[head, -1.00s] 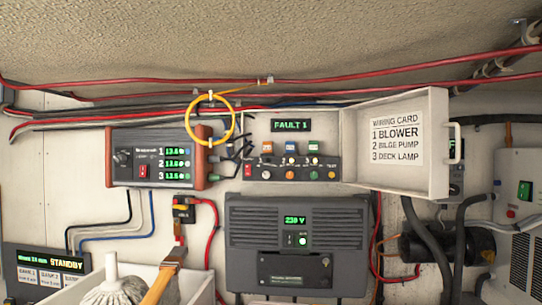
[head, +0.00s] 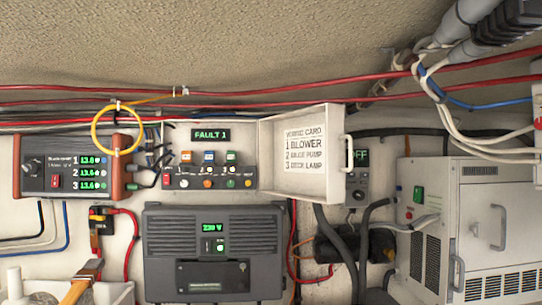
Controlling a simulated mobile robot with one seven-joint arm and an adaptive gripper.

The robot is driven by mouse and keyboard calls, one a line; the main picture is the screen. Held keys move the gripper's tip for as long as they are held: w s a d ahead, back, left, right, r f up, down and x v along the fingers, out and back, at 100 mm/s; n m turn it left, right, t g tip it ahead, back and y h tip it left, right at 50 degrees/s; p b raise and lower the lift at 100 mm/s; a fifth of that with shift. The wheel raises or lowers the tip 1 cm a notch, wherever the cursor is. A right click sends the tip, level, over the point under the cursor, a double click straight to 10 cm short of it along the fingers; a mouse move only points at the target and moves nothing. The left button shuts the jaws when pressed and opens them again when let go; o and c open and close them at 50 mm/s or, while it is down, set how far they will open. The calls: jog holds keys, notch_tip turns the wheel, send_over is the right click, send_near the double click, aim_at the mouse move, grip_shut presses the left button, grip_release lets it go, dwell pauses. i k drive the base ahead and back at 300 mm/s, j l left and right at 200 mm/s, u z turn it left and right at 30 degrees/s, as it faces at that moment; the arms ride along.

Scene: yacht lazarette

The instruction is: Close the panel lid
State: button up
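The panel lid (head: 303,152) is a white, shallow, box-like door standing open, swung out to the right of the panel. Its inner face carries a wiring card (head: 304,150) listing blower, bilge pump and deck lamp. A white handle (head: 349,154) sits on its free right edge. The open panel (head: 209,165) to its left shows a green "FAULT 1" display (head: 211,135) above a row of coloured switches and knobs. My gripper is not in view.
A grey unit reading 230 V (head: 212,245) is below the panel. A yellow loop (head: 118,130) hangs at left by a three-channel box (head: 75,166). A white-grey cabinet with handles (head: 480,230) stands at right. Hoses (head: 344,240) run below the lid. Red cables cross above.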

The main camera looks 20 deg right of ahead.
aim_at(303, 151)
jog(key=k+l+z, duration=0.1)
jog(key=l, duration=0.25)
jog(key=k+l, duration=0.25)
jog(key=k+l+z, duration=0.15)
jog(key=l, duration=0.3)
